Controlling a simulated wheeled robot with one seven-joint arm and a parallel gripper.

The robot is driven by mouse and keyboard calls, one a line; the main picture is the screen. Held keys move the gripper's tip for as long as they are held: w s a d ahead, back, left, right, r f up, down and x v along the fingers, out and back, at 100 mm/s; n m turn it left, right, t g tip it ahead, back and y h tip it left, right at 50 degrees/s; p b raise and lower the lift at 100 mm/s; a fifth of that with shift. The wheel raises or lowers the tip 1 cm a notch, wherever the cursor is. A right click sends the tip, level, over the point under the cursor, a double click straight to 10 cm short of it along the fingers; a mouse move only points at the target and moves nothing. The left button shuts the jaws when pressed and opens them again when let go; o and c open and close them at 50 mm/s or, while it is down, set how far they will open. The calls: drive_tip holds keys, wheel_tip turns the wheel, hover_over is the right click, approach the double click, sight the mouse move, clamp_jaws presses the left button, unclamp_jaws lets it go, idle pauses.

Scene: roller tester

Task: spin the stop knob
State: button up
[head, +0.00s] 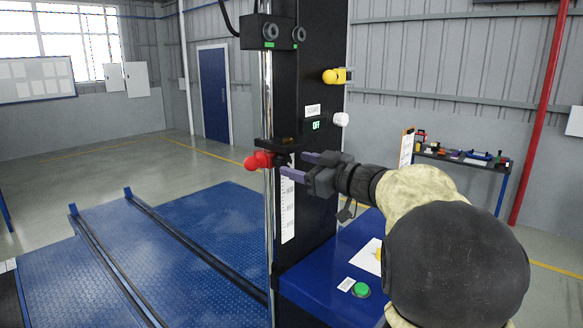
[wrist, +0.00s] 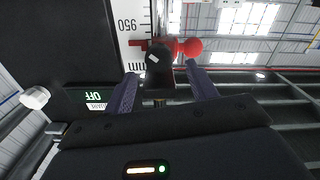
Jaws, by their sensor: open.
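A black knob with a white mark (wrist: 154,58), which looks like the stop knob, shows in the wrist view in front of a white millimetre scale. In the head view it is hard to make out among the dark parts by the fingers. A red ball (wrist: 193,46) sits beside it; the red part also shows in the head view (head: 258,160). My gripper (head: 295,165) is open at the front of the black column. In the wrist view its two purple fingers (wrist: 160,72) lie either side of the black knob, with gaps; I see no contact.
The black column (head: 310,210) carries a yellow knob (head: 331,76), a white knob (head: 341,119) and a display reading OFF (head: 317,125). A blue cabinet with a green button (head: 361,290) stands below my arm. Blue ramps (head: 200,240) lie at left.

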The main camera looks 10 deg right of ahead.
drive_tip(key=b+v, duration=0.3)
drive_tip(key=v, duration=1.1)
drive_tip(key=shift+w, duration=0.15)
